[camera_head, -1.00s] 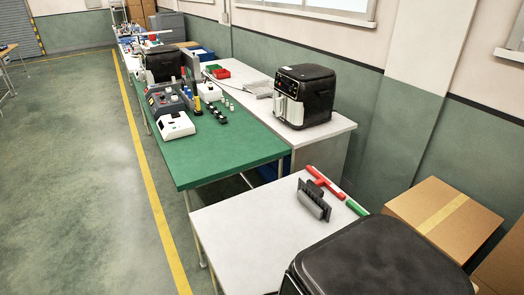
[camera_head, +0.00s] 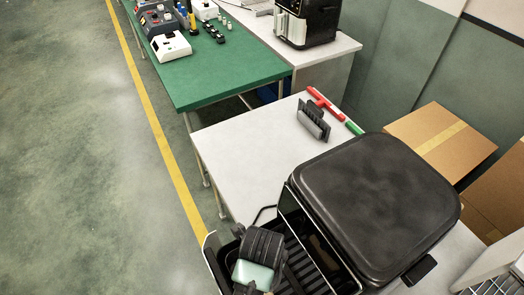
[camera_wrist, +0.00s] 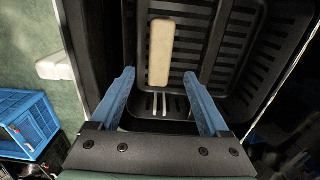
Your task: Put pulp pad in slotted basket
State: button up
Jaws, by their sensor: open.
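The black slotted basket (camera_wrist: 225,90) fills the upper middle of the wrist view, with rows of slots in its floor. The pulp pad (camera_wrist: 160,52), a long beige block, appears inside it, over the slotted floor. My gripper (camera_wrist: 160,73) has two blue fingers spread apart, with the pad's lower end between their tips in the picture. No contact with the pad is visible, and the height gap is hard to judge. In the head view the basket (camera_head: 300,262) is pulled out at the front of the black fryer (camera_head: 375,190). My arm partly covers it there, and the fingers are hidden.
A white table (camera_head: 245,140) behind the fryer holds a grey brush-like tool (camera_head: 313,120) and a red-handled tool (camera_head: 325,103). Cardboard boxes (camera_head: 440,142) stand at the right. A blue crate (camera_wrist: 25,122) is at the wrist view's lower left. Open floor lies left.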

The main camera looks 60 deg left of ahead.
jog(key=shift+r, duration=1.35)
